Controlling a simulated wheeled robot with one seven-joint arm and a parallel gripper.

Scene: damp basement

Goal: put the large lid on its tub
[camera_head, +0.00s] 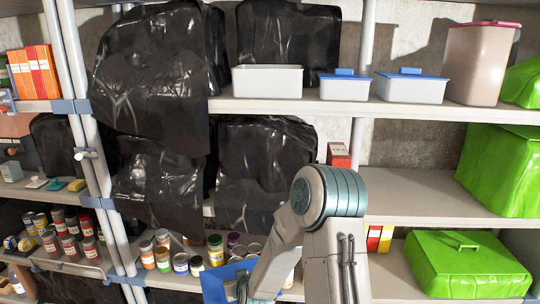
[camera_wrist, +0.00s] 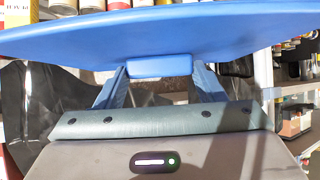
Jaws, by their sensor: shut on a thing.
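My gripper (camera_wrist: 160,78) is shut on the handle of the large blue lid (camera_wrist: 160,32) in the wrist view. The lid spans nearly the whole width of that view. In the head view the lid (camera_head: 222,284) shows low in the middle, in front of the lower shelf of cans, partly hidden by my arm. A white open tub (camera_head: 267,82) without a lid stands on the top shelf, well above the lid and apart from it. Its inside cannot be seen.
Two smaller tubs with blue lids, a nearer left one (camera_head: 345,88) and a right one (camera_head: 410,88), stand right of the open tub. A tall pinkish bin (camera_head: 481,65) stands beyond. Black plastic-wrapped bundles (camera_head: 288,40) sit behind. A shelf post (camera_head: 364,60) rises nearby.

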